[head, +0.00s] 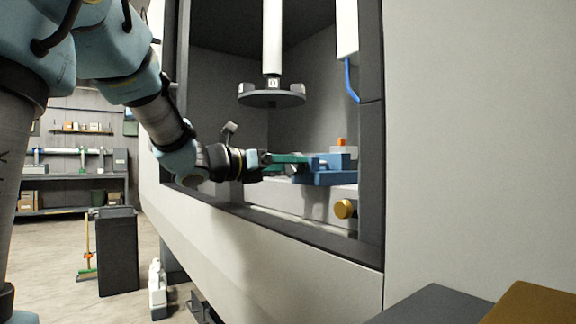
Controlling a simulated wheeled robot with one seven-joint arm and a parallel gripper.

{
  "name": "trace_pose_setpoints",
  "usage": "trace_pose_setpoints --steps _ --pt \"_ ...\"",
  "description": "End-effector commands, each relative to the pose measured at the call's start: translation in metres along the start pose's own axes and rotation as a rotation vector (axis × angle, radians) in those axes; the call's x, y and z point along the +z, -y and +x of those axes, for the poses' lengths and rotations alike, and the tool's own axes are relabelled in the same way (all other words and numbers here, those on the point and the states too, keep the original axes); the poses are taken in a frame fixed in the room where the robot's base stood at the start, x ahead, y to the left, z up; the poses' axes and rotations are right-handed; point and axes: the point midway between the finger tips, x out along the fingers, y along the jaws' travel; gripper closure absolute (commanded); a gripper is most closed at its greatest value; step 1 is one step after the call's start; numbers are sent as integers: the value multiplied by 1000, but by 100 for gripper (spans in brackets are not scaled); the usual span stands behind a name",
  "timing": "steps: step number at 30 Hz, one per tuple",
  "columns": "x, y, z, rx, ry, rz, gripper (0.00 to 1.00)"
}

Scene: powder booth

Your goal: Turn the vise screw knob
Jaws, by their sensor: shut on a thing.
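A blue vise (325,177) sits inside the booth opening, on a pale bed. My gripper (301,161) reaches in from the left with its green fingers level, pointing right. The fingertips are at the left end of the vise and are shut on its screw knob. The knob itself is hidden by the fingers, so I cannot see how far it is turned.
A small orange piece (341,143) shows above the vise. A brass knob (345,208) sticks out from the pale bed below it. A grey disc head (272,96) hangs above. The opening's dark lower frame (310,237) runs under my arm.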

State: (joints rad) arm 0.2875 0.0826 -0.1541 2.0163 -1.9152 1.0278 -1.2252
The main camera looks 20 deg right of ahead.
Motion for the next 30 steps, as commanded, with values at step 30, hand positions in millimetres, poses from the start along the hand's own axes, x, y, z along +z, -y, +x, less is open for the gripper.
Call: trace_pose_setpoints --steps 30 --pt "-6 -2 -2 3 6 757 87"
